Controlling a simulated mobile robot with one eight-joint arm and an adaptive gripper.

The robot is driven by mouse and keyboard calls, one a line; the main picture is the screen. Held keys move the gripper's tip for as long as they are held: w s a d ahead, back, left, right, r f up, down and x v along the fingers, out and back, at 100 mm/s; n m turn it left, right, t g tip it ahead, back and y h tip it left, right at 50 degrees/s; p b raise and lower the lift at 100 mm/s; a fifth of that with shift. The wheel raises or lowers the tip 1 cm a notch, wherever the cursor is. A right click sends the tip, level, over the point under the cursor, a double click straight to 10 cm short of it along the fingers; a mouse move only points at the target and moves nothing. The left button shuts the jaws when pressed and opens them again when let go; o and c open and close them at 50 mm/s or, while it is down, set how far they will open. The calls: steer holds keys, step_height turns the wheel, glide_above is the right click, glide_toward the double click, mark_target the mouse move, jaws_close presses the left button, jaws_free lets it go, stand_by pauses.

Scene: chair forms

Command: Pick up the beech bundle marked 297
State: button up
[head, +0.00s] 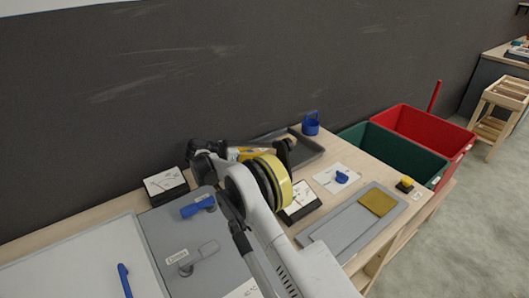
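I cannot make out a beech bundle or a 297 marking in the head view; it may be hidden behind my arm or too small to tell. My arm reaches from the lower right up over the bench. My gripper (204,150) is at the far end of the arm, above the back of the bench near the wall. Its fingers are mostly hidden by the wrist, so I cannot tell whether it is open or holds anything. A small yellow shape (246,153) shows beside it, partly hidden.
Dark card stands (166,186) and (300,203), a dark grey tray (308,154) and a blue holder (310,126) are on the bench. A light grey tray (336,238) holds a yellow-brown pad (377,201). Green (395,150) and red (425,131) bins stand beyond.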

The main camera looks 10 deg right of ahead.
jaws_close()
